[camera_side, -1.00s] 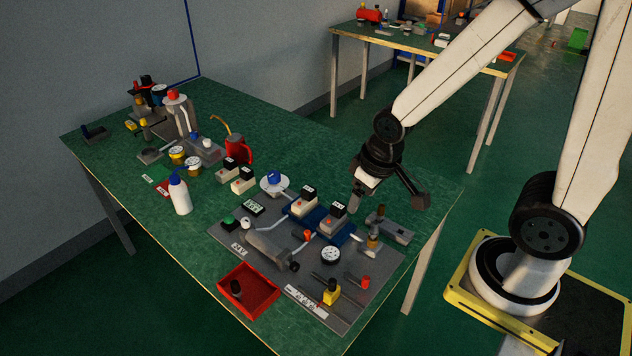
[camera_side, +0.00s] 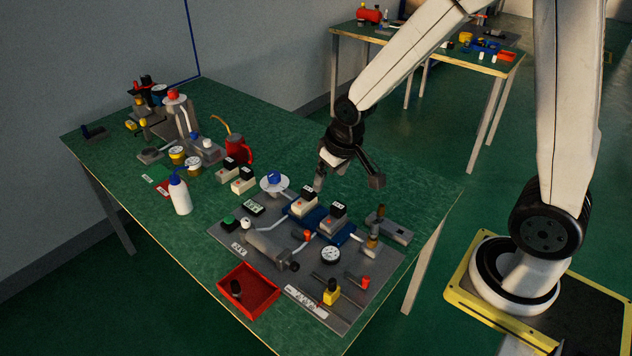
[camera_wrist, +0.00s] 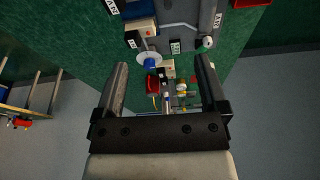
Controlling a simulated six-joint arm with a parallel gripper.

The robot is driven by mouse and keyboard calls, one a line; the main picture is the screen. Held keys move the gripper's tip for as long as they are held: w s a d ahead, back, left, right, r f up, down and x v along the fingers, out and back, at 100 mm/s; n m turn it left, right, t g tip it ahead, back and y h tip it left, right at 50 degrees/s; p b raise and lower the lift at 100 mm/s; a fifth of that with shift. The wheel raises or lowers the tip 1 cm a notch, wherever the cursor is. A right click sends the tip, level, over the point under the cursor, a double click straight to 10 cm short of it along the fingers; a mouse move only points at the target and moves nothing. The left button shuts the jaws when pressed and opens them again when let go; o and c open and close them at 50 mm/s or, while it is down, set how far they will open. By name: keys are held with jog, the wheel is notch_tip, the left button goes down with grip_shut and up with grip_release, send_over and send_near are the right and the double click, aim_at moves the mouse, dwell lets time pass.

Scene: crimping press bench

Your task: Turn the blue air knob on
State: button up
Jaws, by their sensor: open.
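The blue air knob (camera_side: 274,177) sits on a round white disc (camera_side: 264,187) at the back edge of the grey board. In the wrist view the blue knob (camera_wrist: 150,63) shows between my fingers, nearer the left one. My gripper (camera_side: 319,178) is open and empty. It hangs above the bench, to the right of the knob and apart from it. In the wrist view both fingers of my gripper (camera_wrist: 162,66) are spread wide with nothing held. In the side view the fingers partly overlap each other.
A red tray (camera_side: 262,284) lies at the front.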

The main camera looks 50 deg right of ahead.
jog(key=w+d+f+m, duration=0.1)
jog(key=w+d+f, duration=0.2)
jog(key=w, duration=0.9)
jog(key=m+t+h, duration=0.1)
send_near(274, 174)
jog(key=f, duration=0.2)
jog(key=shift+w+d+r, duration=0.15)
jog(key=shift+w, duration=0.1)
jog(key=shift+x, duration=3.85)
jog(key=shift+w, duration=0.1)
grip_shut()
